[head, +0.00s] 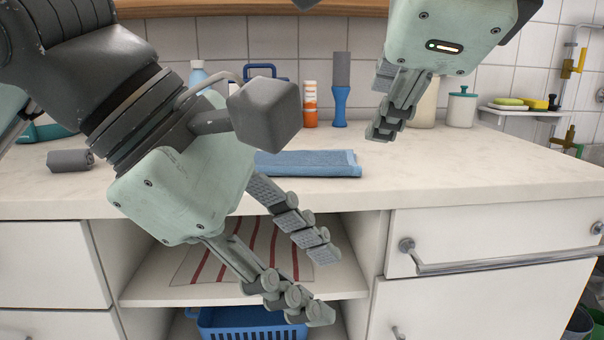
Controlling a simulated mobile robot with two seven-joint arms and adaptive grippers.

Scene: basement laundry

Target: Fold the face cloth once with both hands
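A blue cloth (312,164), the only cloth on the worktop, lies flat near the middle of the counter. It looks layered, with a thick edge at its right end; its left part is hidden behind my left gripper. My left gripper (312,282) is in front of the counter edge, lower than the cloth, with its two fingers apart and nothing between them. My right gripper (382,132) is raised above the counter, to the right of the cloth and apart from it. Its fingers overlap in this view, so their opening is unclear; no held thing shows.
A grey roll (70,160) lies at the counter's left. The counter (480,165) right of the cloth is clear. A drawer handle (500,262) projects at front right.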

